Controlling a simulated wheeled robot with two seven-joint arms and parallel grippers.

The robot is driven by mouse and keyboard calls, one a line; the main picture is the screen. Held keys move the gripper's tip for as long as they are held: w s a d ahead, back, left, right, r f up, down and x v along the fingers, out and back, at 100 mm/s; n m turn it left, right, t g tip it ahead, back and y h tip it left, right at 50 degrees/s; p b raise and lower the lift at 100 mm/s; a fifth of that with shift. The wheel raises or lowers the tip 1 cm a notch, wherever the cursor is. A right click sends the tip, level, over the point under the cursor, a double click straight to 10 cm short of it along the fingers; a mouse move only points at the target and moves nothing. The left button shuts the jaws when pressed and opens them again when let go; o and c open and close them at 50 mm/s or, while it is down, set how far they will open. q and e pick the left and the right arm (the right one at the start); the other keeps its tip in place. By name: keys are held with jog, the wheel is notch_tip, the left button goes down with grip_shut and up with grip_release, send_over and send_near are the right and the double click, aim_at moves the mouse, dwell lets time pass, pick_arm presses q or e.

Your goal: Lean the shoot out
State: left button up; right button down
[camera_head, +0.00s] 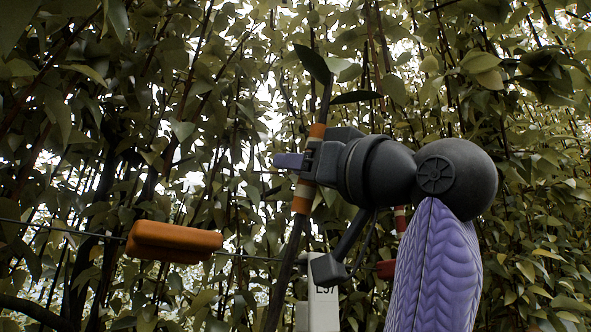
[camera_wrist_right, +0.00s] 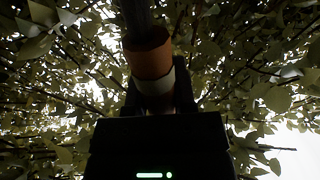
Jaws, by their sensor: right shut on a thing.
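The shoot (camera_head: 302,198) is a dark, thin stem wrapped with orange and pale bands, with a few dark leaves at its top. It stands tilted, its top a little to the right of its foot. My right gripper (camera_head: 300,161) comes in from the right and is shut on the shoot at the banded part. In the right wrist view the orange and white bands (camera_wrist_right: 151,62) rise from between the jaws, which are mostly hidden behind the dark gripper body. My left gripper is not in view.
An orange block (camera_head: 174,240) sits on a thin horizontal wire left of the shoot. A white labelled post (camera_head: 319,306) stands just right of the shoot's lower part. A red piece (camera_head: 386,269) shows behind my arm. Dense leaves and branches fill the background.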

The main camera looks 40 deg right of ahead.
jog(key=shift+c, duration=2.1)
grip_release()
jog(key=shift+s+f+b, duration=0.2)
jog(key=shift+s+b, duration=0.1)
jog(key=b+v, duration=0.4)
jog(key=v, duration=0.5)
jog(key=shift+s, duration=0.15)
